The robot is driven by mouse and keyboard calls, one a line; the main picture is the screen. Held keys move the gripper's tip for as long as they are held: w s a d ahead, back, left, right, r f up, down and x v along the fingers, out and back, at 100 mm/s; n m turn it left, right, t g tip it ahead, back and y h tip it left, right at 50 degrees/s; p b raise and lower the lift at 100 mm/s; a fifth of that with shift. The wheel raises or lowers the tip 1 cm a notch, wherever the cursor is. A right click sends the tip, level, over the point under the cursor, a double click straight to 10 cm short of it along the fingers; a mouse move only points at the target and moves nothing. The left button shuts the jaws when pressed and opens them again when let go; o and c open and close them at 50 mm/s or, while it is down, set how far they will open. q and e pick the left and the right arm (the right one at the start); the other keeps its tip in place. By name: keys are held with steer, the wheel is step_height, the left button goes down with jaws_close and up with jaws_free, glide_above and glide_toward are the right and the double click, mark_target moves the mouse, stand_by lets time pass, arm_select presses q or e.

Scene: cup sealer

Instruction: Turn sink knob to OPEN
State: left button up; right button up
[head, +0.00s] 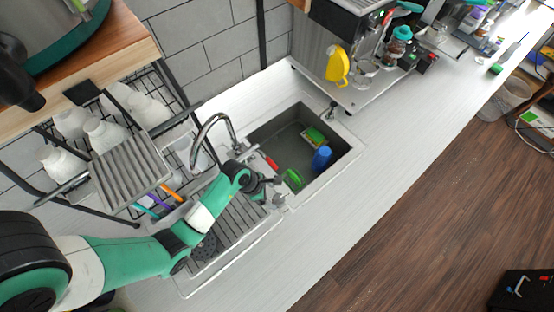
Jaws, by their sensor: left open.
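The sink (345,150) is a dark rectangular basin set into the white counter. A curved metal faucet (226,118) rises at its left side. I cannot clearly make out the sink knob. The area by the faucet base is partly hidden by my left arm. My left gripper (278,191) is open at the sink's near left corner, over the edge between basin and drainboard. Nothing shows between its fingers. My right gripper is not in view.
A green sponge (316,135) and a blue item (321,158) are in the basin. A ribbed drainboard (230,218) lies under my left arm. A dish rack (128,170) stands at left. A yellow pitcher (337,66) stands beyond the sink. The counter's front right is clear.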

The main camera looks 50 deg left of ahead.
mark_target(278, 198)
arm_select(q)
steer(key=b+x, duration=0.1)
steer(key=x, duration=0.4)
steer(key=shift+w, duration=0.1)
steer(key=c, duration=1.4)
steer(key=shift+o, duration=0.2)
